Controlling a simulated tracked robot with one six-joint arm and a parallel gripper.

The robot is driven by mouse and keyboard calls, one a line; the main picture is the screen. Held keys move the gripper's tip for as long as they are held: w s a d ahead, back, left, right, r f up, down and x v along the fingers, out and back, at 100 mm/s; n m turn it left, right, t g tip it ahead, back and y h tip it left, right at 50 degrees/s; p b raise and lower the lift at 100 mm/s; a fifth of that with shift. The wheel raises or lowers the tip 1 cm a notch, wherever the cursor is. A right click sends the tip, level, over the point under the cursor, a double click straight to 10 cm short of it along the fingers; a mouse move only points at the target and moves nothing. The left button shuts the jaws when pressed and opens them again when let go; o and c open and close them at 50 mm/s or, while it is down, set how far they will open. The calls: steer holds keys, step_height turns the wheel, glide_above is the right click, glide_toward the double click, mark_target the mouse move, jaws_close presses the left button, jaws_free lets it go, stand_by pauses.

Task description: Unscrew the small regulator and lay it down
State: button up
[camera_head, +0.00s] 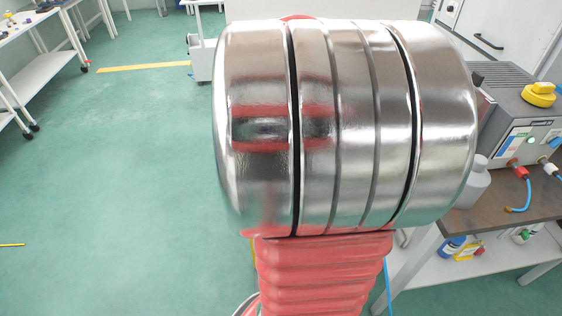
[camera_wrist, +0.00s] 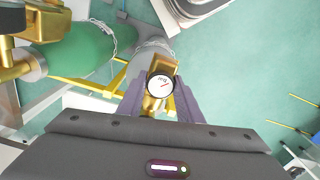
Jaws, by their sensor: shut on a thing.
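The small regulator (camera_wrist: 159,85), with a round white gauge face and brass-coloured body, shows near the middle of the wrist view. My gripper (camera_wrist: 160,103) has its purple fingers on either side of the regulator and is shut on it. A grey cylinder (camera_wrist: 152,50) lies just beyond the regulator in the picture. I cannot tell whether the regulator is still joined to it. The regulator and my gripper do not show in the head view, where my arm fills the middle.
A green cylinder (camera_wrist: 80,38) with brass fittings (camera_wrist: 28,66) stands left of the regulator, beside yellow bars (camera_wrist: 90,86). In the head view, a workbench (camera_head: 455,232) at right carries a grey machine (camera_head: 520,110) with cables. Open green floor (camera_head: 130,170) lies at left.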

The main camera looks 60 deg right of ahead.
jaws_close()
steer(key=shift+s+a, duration=0.25)
steer(key=shift+a, duration=0.05)
steer(key=shift+s+a, duration=1.4)
steer(key=shift+a, duration=0.2)
